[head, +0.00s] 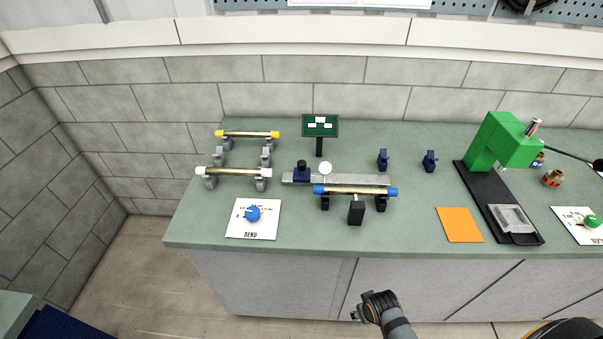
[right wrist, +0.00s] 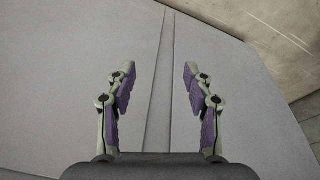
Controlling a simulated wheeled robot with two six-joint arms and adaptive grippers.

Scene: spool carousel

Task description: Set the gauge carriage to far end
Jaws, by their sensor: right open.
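A grey rail (head: 376,180) lies along the middle of the bench. A dark blue block with a black top (head: 302,171) sits near its left end and looks like the gauge carriage. A white round dial (head: 326,168) stands just right of the block. A brass rod with blue ends (head: 355,190) rests on dark supports in front of the rail and partly hides it. My right gripper (head: 370,304) is below the bench's front edge, well apart from the carriage. In the right wrist view it is open (right wrist: 158,85) and empty, facing the cabinet front. My left gripper is not in view.
White-ended (head: 234,172) and yellow-ended (head: 247,134) rods rest on grey stands to the left. A SEND card with a blue knob (head: 253,213) lies in front. A black post (head: 356,212) stands before the blue-ended rod. An orange pad (head: 459,225) and green machine (head: 497,143) are right.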

